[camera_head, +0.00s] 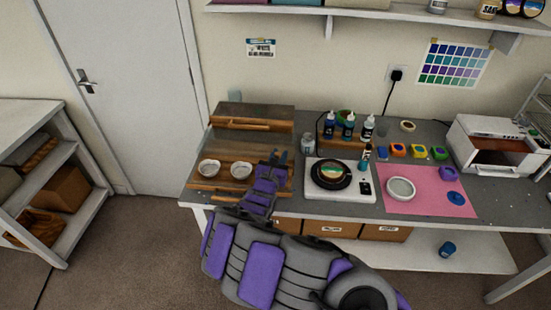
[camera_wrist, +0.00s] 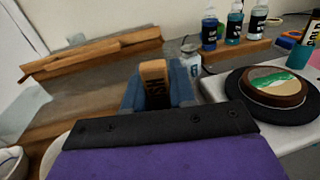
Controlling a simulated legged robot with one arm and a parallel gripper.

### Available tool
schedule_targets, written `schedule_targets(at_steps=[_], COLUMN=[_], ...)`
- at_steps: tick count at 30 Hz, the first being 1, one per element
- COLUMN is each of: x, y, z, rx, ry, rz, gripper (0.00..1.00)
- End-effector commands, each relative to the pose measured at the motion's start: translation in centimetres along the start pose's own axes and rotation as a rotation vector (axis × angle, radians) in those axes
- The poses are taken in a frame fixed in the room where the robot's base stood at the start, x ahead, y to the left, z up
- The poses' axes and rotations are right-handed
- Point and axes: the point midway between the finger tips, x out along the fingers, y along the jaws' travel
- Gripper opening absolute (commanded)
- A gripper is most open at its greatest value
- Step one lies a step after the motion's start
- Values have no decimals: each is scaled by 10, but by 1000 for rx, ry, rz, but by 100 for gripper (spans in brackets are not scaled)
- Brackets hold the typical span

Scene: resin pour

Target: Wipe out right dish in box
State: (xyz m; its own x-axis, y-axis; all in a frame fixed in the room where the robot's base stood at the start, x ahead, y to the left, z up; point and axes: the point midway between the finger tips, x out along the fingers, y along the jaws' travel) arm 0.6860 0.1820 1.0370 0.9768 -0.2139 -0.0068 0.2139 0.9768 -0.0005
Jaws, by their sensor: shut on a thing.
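Two small white dishes stand in a shallow wooden box on the left of the bench: the left dish (camera_head: 209,168) and the right dish (camera_head: 241,170). The box's bare floor (camera_head: 222,152) shows behind them. In the wrist view, a white rim (camera_wrist: 10,163) shows at the lower left, and my gripper hides part of another pale rim. My gripper (camera_head: 275,157) is over the right part of the box, to the right of the right dish and apart from it. In the wrist view, my gripper (camera_wrist: 156,88) is shut on a tan piece (camera_wrist: 153,70) with dark lettering.
A wooden-edged raised panel (camera_head: 252,112) stands behind the box. To the right are a clear jar (camera_head: 307,144), several bottles (camera_head: 348,127), a white turntable unit (camera_head: 322,195) with a dark round disc, and a pink mat (camera_head: 450,205) with a white ring. A shelf hangs above.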

Motion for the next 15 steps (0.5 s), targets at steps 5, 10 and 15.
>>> schedule_targets(at_steps=[5,10,15], x=[4,5,2], y=[4,11,14], z=[0,0,-1], rx=[1,0,-1], ry=[-1,-2,-1], rz=[1,3,2], gripper=[0,0,0])
